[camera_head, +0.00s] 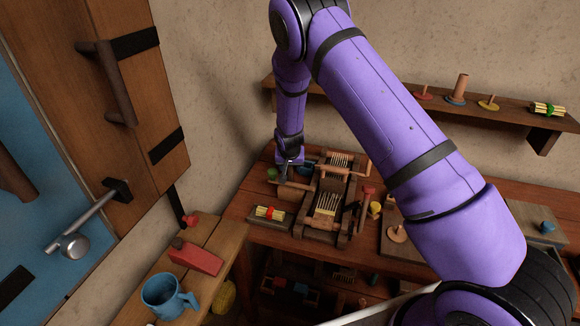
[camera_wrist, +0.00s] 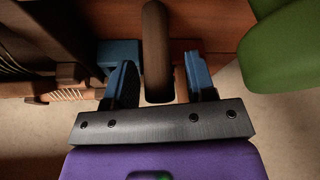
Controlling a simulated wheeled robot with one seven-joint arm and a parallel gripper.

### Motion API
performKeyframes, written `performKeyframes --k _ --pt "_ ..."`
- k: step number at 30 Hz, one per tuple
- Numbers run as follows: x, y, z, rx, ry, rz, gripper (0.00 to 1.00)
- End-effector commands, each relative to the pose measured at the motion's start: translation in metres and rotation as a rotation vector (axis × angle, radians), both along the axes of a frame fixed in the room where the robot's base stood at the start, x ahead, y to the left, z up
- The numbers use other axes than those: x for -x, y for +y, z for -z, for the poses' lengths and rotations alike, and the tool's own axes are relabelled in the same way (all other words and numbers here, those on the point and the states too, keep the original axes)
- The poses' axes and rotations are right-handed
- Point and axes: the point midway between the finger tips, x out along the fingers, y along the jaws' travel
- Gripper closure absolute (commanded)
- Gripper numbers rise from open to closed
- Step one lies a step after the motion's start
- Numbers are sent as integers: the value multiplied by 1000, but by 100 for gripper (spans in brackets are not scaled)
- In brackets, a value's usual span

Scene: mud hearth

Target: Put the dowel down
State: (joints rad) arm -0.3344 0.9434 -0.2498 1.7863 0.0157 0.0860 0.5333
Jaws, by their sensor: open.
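My gripper (camera_head: 288,173) is low over the back left of the wooden table, beside a wooden frame device. In the wrist view my gripper (camera_wrist: 161,82) has its two blue-padded fingers spread apart. A brown rounded bar, which looks like the dowel (camera_wrist: 156,45), lies between the fingers, with a gap visible on both sides.
The wooden frame device (camera_head: 327,228) with pale sticks stands close on the right. A green object (camera_wrist: 288,48) and a blue block (camera_wrist: 121,54) are near the fingers. A bundle of sticks (camera_head: 268,213) lies in front. A blue mug (camera_head: 168,297) stands on the nearer bench.

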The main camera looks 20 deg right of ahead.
Motion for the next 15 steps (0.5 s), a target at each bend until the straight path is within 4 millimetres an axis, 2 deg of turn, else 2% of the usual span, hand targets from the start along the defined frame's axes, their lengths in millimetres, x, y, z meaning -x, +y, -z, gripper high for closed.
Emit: performKeyframes --k 5,15 --pt "8 4 -21 0 -1 -1 50" --pt "31 11 -81 -1 -2 -2 50"
